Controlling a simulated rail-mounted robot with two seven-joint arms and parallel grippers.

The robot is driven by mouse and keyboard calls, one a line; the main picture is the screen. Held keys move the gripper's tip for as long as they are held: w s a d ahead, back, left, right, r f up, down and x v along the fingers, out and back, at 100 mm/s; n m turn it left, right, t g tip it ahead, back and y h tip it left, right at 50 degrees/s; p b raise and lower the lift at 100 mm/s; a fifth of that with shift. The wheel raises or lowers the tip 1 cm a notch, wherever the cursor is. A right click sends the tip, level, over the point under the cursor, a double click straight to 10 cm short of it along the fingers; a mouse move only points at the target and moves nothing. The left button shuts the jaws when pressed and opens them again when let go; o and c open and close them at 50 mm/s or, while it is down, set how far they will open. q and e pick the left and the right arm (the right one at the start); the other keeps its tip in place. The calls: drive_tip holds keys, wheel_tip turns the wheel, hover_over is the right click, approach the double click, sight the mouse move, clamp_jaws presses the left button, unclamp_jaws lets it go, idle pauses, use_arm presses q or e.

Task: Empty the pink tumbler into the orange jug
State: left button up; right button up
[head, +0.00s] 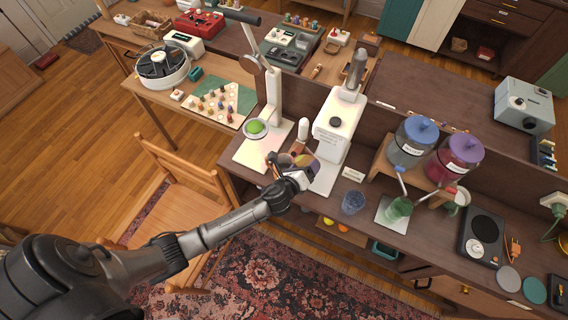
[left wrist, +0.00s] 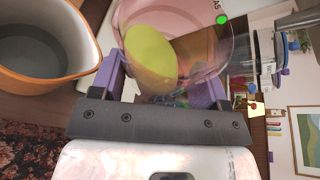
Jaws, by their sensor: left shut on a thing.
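My left gripper (head: 302,163) is shut on the pink tumbler above the front edge of the long dark counter. In the left wrist view the see-through pink tumbler (left wrist: 205,62) sits between the purple fingers of my left gripper (left wrist: 160,92). A yellow-green oval shows through its wall; I cannot tell whether this is its contents. The orange jug (left wrist: 40,84) stands close to the left of the tumbler, apart from it. The jug's grey inside shows through its wide mouth, with its spout towards the gripper. In the head view the jug is small and partly hidden. My right gripper is not seen.
A white machine (head: 338,122) and a stand with a green disc (head: 256,128) are close behind the gripper. A blue glass (head: 353,202) and a green cup (head: 398,209) stand to the right. A wooden chair (head: 182,190) is left of the counter.

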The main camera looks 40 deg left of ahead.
use_arm(q)
drive_tip(key=shift+n, duration=0.3)
drive_tip(key=shift+f+b, duration=0.25)
drive_tip(key=shift+b, duration=0.65)
drive_tip(key=shift+n+t+h+b, duration=0.4)
drive_tip(key=shift+n+b, duration=0.2)
drive_tip(key=shift+b, duration=0.2)
drive_tip(key=shift+r, duration=0.25)
drive_tip(key=shift+r+n+b, duration=0.2)
drive_tip(key=shift+n+b, duration=0.3)
drive_tip(key=shift+b, duration=0.15)
drive_tip(key=shift+r+t+b, duration=0.1)
drive_tip(key=shift+t+b, duration=0.2)
drive_tip(key=shift+r+n, duration=0.15)
drive_tip(key=shift+n, duration=0.15)
drive_tip(key=shift+a+r+n+h+b, duration=0.1)
drive_tip(key=shift+r+n+h+b, duration=0.15)
drive_tip(key=shift+h+b, duration=0.2)
